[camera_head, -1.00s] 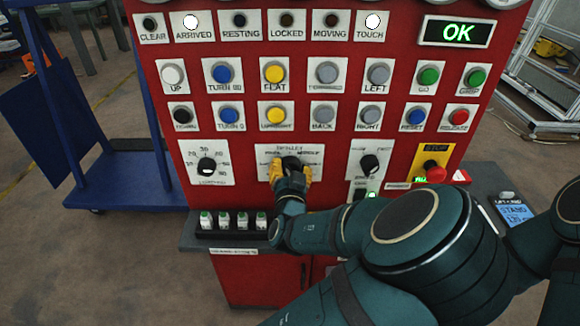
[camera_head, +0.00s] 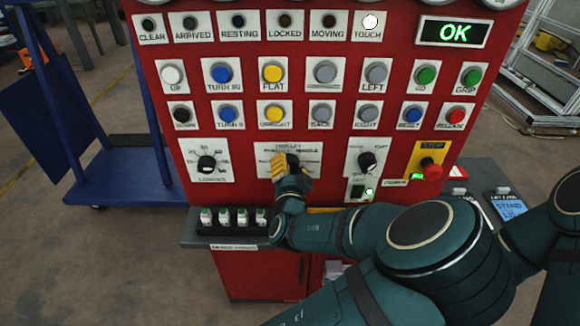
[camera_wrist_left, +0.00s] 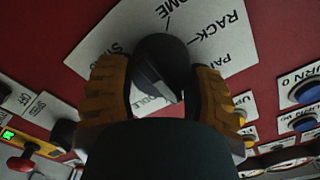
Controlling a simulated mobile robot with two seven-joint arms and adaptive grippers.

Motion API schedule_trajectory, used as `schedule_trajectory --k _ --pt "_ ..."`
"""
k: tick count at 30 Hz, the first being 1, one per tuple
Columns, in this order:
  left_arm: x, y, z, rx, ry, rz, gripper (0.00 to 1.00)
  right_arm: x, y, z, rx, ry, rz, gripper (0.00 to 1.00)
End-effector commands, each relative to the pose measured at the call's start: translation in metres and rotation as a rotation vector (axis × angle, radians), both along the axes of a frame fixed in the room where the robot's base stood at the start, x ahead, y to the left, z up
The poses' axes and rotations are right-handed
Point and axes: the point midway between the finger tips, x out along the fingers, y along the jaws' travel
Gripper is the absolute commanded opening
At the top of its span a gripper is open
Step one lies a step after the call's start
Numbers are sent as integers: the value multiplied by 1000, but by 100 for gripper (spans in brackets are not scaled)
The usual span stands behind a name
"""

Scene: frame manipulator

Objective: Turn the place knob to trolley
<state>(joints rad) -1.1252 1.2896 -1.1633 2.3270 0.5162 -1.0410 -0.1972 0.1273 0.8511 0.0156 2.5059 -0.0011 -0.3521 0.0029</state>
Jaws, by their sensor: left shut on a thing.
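The place knob is a black knob (camera_head: 293,161) on a white plate (camera_head: 310,149) in the middle of the red panel's lowest row. My left gripper (camera_head: 288,168), with yellow fingers, is shut on it. In the left wrist view the knob (camera_wrist_left: 160,62) sits between the two fingers of the gripper (camera_wrist_left: 160,82), one on each side. The knob's ridge slants to the lower right there. The plate's labels read RACK and a partly cut HOME; others are partly covered by the fingers. My right gripper is not in view.
A black knob (camera_head: 207,163) is to the left, and another (camera_head: 367,161) to the right. The red stop button (camera_head: 433,171) is farther right. Several small green-and-white items (camera_head: 232,216) stand on the ledge below. A blue trolley (camera_head: 125,180) stands left of the panel.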

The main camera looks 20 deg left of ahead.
Motion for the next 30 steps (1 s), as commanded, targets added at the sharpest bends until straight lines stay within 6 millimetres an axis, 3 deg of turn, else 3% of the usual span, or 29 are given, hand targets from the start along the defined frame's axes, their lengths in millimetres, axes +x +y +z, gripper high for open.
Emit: schedule_trajectory --k 6,7,9,10,20,30 --pt "0 0 0 -1 0 0 18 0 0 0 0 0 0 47" --pt "0 0 0 -1 0 0 60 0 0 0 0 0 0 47" --pt "0 0 0 -1 0 0 85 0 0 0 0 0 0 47" --pt "0 0 0 -1 0 0 89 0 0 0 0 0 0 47" --pt "-2 -1 0 -2 -1 0 89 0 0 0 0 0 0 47" --pt "-47 -14 0 -2 1 -1 89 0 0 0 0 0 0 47"
